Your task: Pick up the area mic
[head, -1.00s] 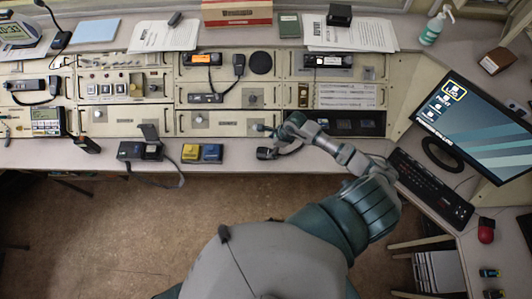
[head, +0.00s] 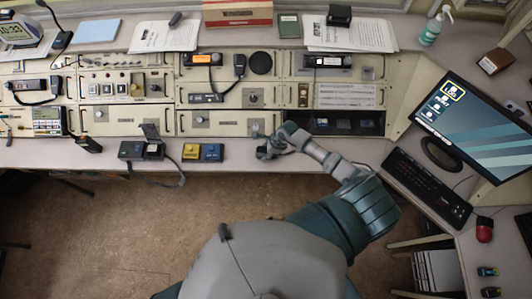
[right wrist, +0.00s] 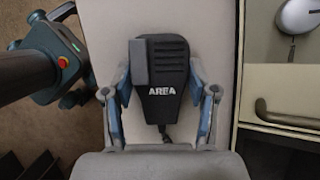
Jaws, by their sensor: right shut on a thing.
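The area mic (right wrist: 158,80) is a black hand microphone with a ribbed face and a white AREA label. In the right wrist view it lies between the two fingers of my right gripper (right wrist: 160,100), which is shut on it; its cord runs off below. In the head view my right gripper (head: 264,146) is low over the front edge of the counter and largely covers the mic. The left gripper is not in view.
A yellow and a blue box (head: 203,152) and a black radio unit (head: 142,150) with a cable sit left on the counter edge. The console panels (head: 220,123) rise behind. A keyboard (head: 427,187) and monitor (head: 475,120) are at right.

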